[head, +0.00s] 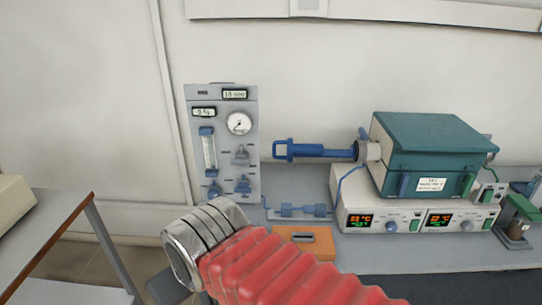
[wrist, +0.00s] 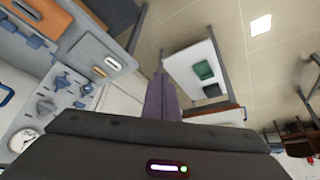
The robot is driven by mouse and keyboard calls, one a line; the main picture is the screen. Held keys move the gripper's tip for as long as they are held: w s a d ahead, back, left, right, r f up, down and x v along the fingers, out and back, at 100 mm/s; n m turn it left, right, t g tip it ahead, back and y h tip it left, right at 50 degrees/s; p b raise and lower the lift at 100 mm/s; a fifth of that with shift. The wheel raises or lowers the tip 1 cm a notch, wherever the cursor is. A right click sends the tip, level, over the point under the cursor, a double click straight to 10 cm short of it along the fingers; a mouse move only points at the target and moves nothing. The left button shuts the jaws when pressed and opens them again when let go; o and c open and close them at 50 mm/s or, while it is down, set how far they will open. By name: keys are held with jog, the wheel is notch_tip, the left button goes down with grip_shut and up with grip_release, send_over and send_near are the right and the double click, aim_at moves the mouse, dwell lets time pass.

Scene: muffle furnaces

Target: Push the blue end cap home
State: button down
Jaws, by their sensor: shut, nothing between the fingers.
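The blue end cap (head: 316,150) is a long blue piece with a loop handle at its left end. It lies level, sticking out to the left of the teal tube furnace (head: 432,150). Its right end meets the pale flange (head: 373,151) on the furnace's left side; I cannot tell how deep it sits. My gripper shows in the wrist view, its purple fingers (wrist: 161,98) together and empty, apart from the cap. In the head view my fingers are hidden. A blue curved piece at the left edge of the wrist view may be the cap's handle.
A grey gas panel (head: 222,130) with a gauge stands left of the cap. An orange box (head: 303,240) and blue valve fittings (head: 303,211) are on the bench below. White controllers (head: 380,210) support the furnace. A side table (head: 45,235) stands at left.

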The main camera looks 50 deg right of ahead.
jog(key=w+d+r+n+t+h, duration=0.1)
jog(key=w+d+n+t+h, duration=0.2)
jog(key=w+d, duration=0.95)
jog(key=w+d+r+n+t+h, duration=0.1)
jog(key=w+d+n+t+h, duration=0.2)
jog(key=w+d, duration=1)
jog(key=s+d+f+n+t, duration=0.2)
jog(key=d+f, duration=0.1)
jog(key=d, duration=0.5)
jog(key=s+d+f+n+t, duration=0.1)
jog(key=s+d+f+n, duration=0.1)
jog(key=d, duration=0.6)
jog(key=s+d+f+n+t, duration=0.2)
jog(key=d+f+n, duration=0.2)
jog(key=d, duration=0.4)
jog(key=shift+s+t, duration=0.3)
jog(key=shift+s, duration=0.05)
jog(key=shift+w+f, duration=0.1)
jog(key=x, duration=1)
jog(key=shift+a, duration=0.15)
